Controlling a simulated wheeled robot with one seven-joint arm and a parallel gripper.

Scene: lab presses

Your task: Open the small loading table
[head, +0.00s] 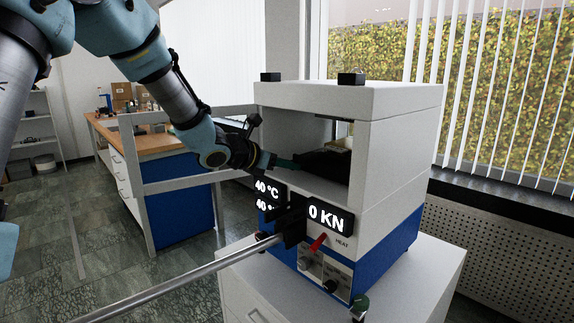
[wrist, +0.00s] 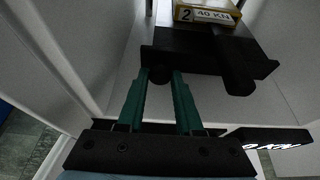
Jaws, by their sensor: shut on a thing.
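The small loading table is a black plate (head: 322,164) inside the open chamber of the white press (head: 395,103). In the wrist view the black plate (wrist: 205,58) lies just ahead of my gripper (wrist: 160,80), with a round black knob (wrist: 158,75) at its front. My gripper's green fingers are shut on this knob. In the head view my gripper (head: 288,163) reaches in from the left at the chamber opening; its contact is too small to make out there. A block labelled "2 40 KN" (wrist: 207,14) is above the plate in the wrist view.
A "0 KN" display (head: 327,219) and a "40 °C" display (head: 267,190) stand out below the opening. A long metal lever (head: 185,276) sticks out to the lower left. A wooden-topped bench (head: 118,138) stands behind my arm.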

